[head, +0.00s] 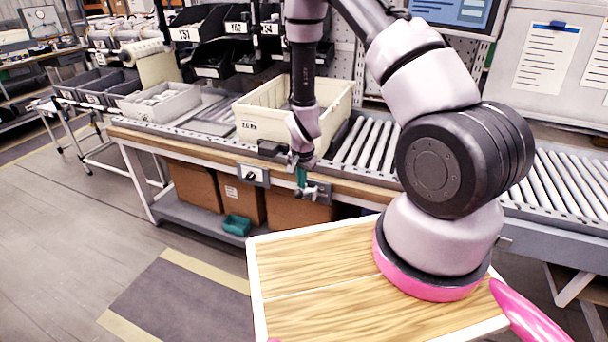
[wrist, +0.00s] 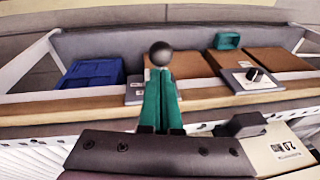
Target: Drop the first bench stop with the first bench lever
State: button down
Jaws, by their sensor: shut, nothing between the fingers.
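My gripper (head: 301,178) has teal fingers that are shut with nothing between them, and it points down over the bench's front edge. In the wrist view the fingers (wrist: 160,103) reach toward a black ball knob (wrist: 161,54) at their tips; I cannot tell whether they touch it. The knob appears to belong to the lever on the right-hand grey plate (head: 318,192), partly behind the fingers. A second grey plate (head: 253,175) with a dark knob is to the left. A dark block (head: 270,148) is near the tote; I cannot tell whether it is the stop.
A cream tote (head: 246,110) sits on the roller bench behind my gripper. Bare rollers (head: 367,140) lie to its right. Cardboard boxes (head: 238,198) and a teal bin (head: 237,225) are below the bench. A wooden-topped surface (head: 310,260) is in front, with open floor left.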

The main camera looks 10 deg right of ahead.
aim_at(297, 198)
jog(key=shift+s+a+f, duration=0.1)
dwell(0.3)
jog(key=shift+s+a+f+t+h, duration=0.3)
jog(key=shift+s+f, duration=0.1)
jog(key=shift+s, duration=0.05)
jog(key=shift+s+a+f+t+h, duration=0.5)
jog(key=shift+s+f+t, duration=0.15)
jog(key=shift+f+t, duration=0.2)
jog(key=shift+s+a+f, duration=0.15)
jog(key=shift+s+f, duration=0.05)
jog(key=shift+f, duration=0.2)
jog(key=shift+s+a+f, duration=0.1)
jog(key=shift+s+f, duration=0.1)
jog(key=shift+f, duration=0.2)
notch_tip(297, 198, down, 12)
jog(key=s+t+h, duration=0.1)
jog(key=t+h, duration=0.2)
jog(key=t, duration=0.2)
jog(key=shift+a+f+n, duration=0.2)
jog(key=shift+a+n, duration=0.1)
jog(key=shift+a, duration=0.1)
